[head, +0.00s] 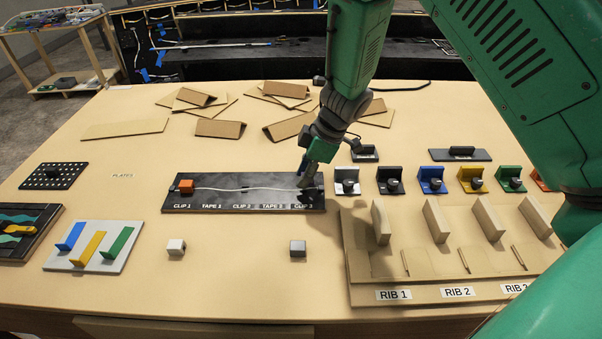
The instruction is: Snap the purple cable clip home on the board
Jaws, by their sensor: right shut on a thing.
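The dark board (220,205) lies mid-table, with a white cable (225,188) along it. Its labels read CLIP 1, TAPE 1, CLIP 2, TAPE 2 and CLIP 3. An orange clip (186,187) sits at CLIP 1. My right gripper (307,182) points down at the board's right end, over the CLIP 3 spot. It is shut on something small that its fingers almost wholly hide. No purple clip shows elsewhere, so this is likely the purple cable clip. Whether it touches the board cannot be told. My left gripper is out of view.
Colored holders (431,181) and a rib fixture (360,275) fill the right side. A plate with colored bars (85,258) lies left. Cardboard pieces (220,128) lie behind. Table front is clear.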

